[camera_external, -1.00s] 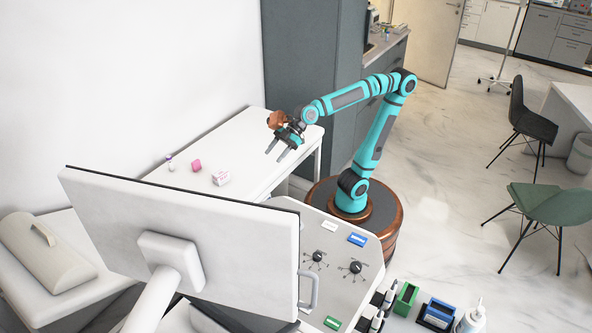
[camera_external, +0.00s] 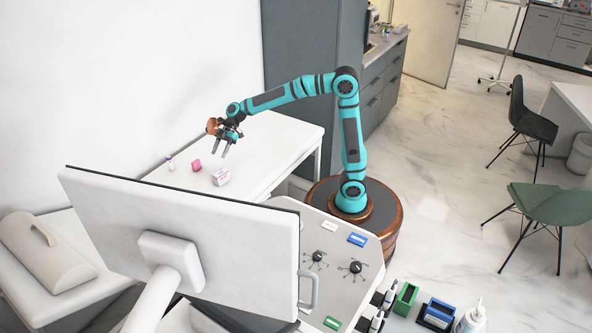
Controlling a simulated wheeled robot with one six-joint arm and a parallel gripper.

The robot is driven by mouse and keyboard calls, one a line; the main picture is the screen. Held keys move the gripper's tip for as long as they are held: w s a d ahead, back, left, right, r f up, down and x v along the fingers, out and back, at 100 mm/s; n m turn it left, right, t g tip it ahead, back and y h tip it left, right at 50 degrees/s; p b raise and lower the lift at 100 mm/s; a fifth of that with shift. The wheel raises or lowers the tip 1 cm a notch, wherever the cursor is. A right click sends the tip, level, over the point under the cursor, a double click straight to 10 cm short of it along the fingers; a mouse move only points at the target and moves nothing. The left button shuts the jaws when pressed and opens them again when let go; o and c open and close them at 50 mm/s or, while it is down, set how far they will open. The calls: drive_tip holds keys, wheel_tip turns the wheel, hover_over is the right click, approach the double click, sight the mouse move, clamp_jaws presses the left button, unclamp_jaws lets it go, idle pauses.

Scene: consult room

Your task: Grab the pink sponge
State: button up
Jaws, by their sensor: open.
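The pink sponge (camera_external: 196,165) lies on the white table (camera_external: 280,139) against the wall. It sits between a small vial and a white box with pink print. My gripper (camera_external: 219,154) is open and empty. It hangs above the table with its fingers pointing down, to the right of the sponge in the picture and apart from it. The exact height of the fingers over the table cannot be told from this view.
A small white vial with a purple cap (camera_external: 170,164) stands left of the sponge. The white box with pink print (camera_external: 221,177) is close on its right. A large monitor (camera_external: 190,240) rises in front. The table's far right part is clear.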

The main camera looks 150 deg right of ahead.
drive_tip(key=s+d+f+t, duration=0.1)
drive_tip(key=s+d+f, duration=0.15)
drive_tip(key=d, duration=0.25)
drive_tip(key=s+d+f+t, duration=0.1)
drive_tip(key=s+d+f, duration=0.1)
drive_tip(key=s+d, duration=0.3)
drive_tip(key=t, duration=0.1)
approach(196, 163)
drive_tip(key=f, duration=0.1)
drive_tip(key=w+f, duration=0.2)
drive_tip(key=shift+d+f, duration=0.2)
drive_tip(key=shift+d, duration=0.15)
drive_tip(key=shift+r+x, duration=0.15)
drive_tip(key=shift+x, duration=1.45)
drive_tip(key=shift+r+x, duration=0.15)
drive_tip(key=shift+x, duration=1.5)
drive_tip(key=shift+w+d, duration=0.15)
clamp_jaws()
drive_tip(key=shift+r, duration=0.15)
